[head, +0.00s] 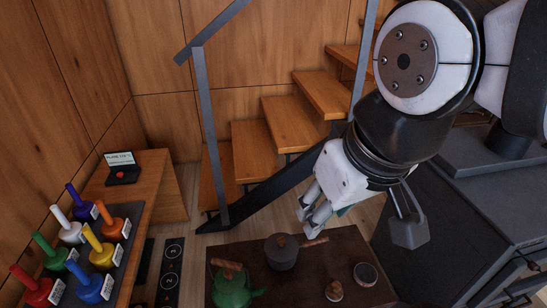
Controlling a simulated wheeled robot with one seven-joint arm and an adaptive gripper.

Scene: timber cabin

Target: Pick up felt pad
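No felt pad can be made out for certain. My gripper (311,215) points down and left above the back edge of a dark brown table (325,265).
On the table are a green kettle (233,290), a lidded grey pot (282,251) with a wooden handle, a small brown item (334,290) and a round bowl (366,274). Coloured handbells (103,257) stand on the left bench. Stairs (289,125) rise behind; a dark stove (450,235) is right.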

